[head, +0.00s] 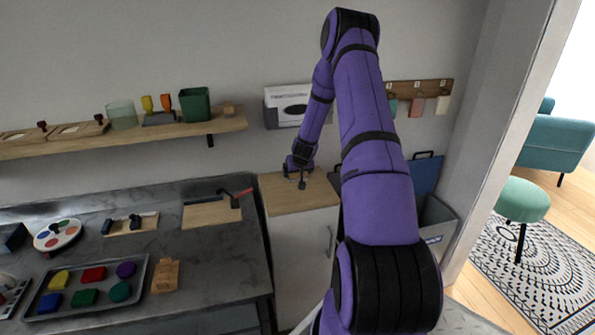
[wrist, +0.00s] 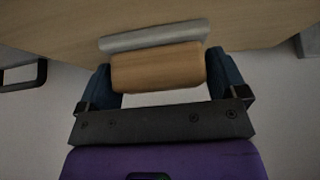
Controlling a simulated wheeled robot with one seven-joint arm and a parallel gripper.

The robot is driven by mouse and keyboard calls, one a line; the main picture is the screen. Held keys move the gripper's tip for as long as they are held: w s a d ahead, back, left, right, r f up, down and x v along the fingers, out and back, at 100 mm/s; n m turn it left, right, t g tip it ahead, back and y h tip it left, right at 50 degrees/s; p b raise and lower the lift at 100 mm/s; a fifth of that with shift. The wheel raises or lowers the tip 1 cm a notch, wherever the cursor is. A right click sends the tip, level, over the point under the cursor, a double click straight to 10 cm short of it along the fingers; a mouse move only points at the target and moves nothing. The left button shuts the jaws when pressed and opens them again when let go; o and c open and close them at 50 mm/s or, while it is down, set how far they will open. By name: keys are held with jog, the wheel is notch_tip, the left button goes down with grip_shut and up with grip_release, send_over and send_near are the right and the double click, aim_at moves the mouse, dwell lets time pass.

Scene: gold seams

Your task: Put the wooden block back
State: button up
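My gripper (head: 301,183) is low over the wooden top of the white cabinet, pointing down. In the wrist view, its two dark blue fingers (wrist: 160,78) flank a light wooden block (wrist: 157,68) with rounded edges, one on each side and seemingly touching it. A grey bar (wrist: 153,37) lies just beyond the block, against the wooden top (wrist: 60,28); I cannot tell whether it is part of the block. The block is too small to make out in the head view. I cannot tell whether it touches the top.
The cabinet top (head: 285,198) is otherwise bare. Above runs a shelf (head: 60,146) with a green bin (head: 195,104). A grey bin (head: 434,215) stands right.

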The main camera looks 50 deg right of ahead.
jog(key=shift+o, duration=0.4)
jog(key=shift+s+r, duration=0.1)
jog(key=shift+r, duration=0.4)
jog(key=v, duration=1.1)
jog(key=shift+s+a, duration=0.15)
